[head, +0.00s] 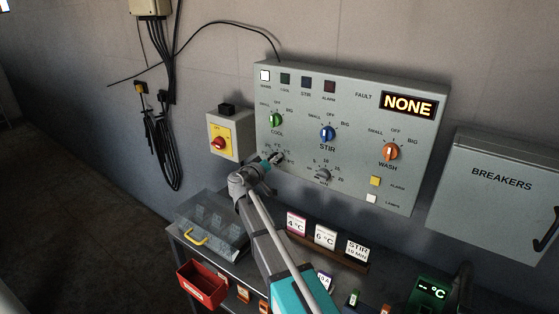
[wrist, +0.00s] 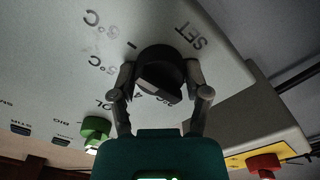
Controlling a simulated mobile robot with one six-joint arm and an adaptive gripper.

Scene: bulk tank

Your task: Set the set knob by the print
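The black set knob (wrist: 160,70) is in the wrist view on the grey panel, beside the upside-down print SET. Marks 6°C, 5°C and a 4 stand around it; its pointer is not clear. My gripper (wrist: 160,82) has one finger on each side of the knob, seemingly touching it. In the head view my gripper (head: 271,161) covers most of this knob at the panel's lower left. Printed cards stand on a dark holder below the panel: 4°C (head: 296,224), 6°C (head: 325,237) and STIR 10 MIN (head: 357,250).
The control panel (head: 345,95) carries the green COOL knob (head: 276,120), blue STIR knob (head: 327,133), orange WASH knob (head: 390,151) and a display (head: 409,105) reading NONE. A red switch (head: 219,143) is left of the panel. A clear-lidded box (head: 212,222) stands below.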

